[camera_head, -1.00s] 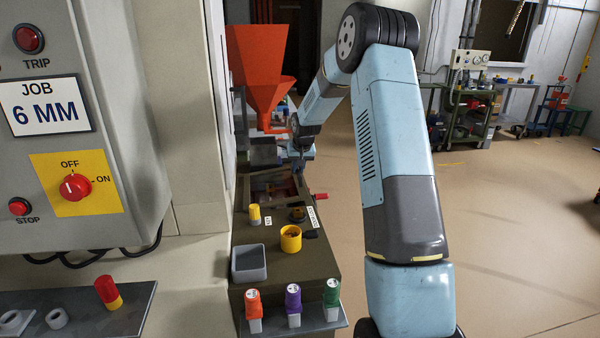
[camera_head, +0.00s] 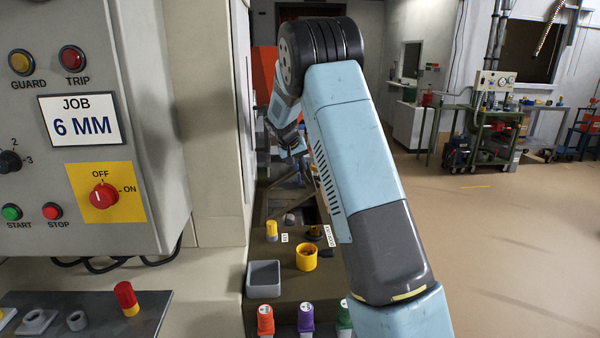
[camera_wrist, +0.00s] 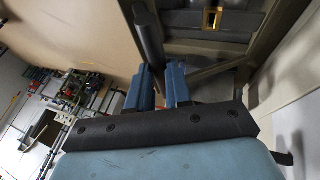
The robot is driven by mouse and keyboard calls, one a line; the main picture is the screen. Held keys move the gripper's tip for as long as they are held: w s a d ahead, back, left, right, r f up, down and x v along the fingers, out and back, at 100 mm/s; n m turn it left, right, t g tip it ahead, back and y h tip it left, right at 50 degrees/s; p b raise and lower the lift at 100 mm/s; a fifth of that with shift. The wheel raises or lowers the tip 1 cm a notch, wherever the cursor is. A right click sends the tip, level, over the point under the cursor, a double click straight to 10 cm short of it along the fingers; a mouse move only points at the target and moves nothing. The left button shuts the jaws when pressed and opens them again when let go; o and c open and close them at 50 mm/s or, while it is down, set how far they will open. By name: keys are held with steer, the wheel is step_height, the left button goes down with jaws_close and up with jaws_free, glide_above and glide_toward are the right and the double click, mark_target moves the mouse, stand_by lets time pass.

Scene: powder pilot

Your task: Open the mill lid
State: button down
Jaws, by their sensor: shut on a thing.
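In the wrist view, my gripper (camera_wrist: 160,88) has its two blue fingers closed about a dark round bar (camera_wrist: 148,35), perhaps the lid's handle. The bar runs up toward a dark frame with grey panels (camera_wrist: 195,45) and a small yellow fitting (camera_wrist: 212,18). In the head view, my gripper (camera_head: 296,150) is above the far part of the mill's dark bench (camera_head: 285,240), with a dark frame below it. My arm hides much of this area. I cannot tell how far the lid is open.
A control panel (camera_head: 80,190) stands at the left, its red dial (camera_head: 104,196) at OFF. On the near bench are a yellow cup (camera_head: 306,257), a grey bin (camera_head: 264,278) and several coloured-top tools. The orange hopper (camera_head: 264,75) is behind my arm. Open floor lies right.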

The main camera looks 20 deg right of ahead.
steer(key=a+r, duration=0.2)
steer(key=a, duration=0.3)
steer(key=shift+w+a+r, duration=0.25)
steer(key=shift+w, duration=0.15)
steer(key=shift+f, duration=0.1)
steer(key=c, duration=1.3)
jaws_free()
steer(key=shift+a, duration=0.1)
steer(key=shift+o, duration=1.2)
steer(key=shift+w, duration=0.1)
steer(key=shift+d+r, duration=0.2)
steer(key=shift+d, duration=0.1)
steer(key=shift+r, duration=0.1)
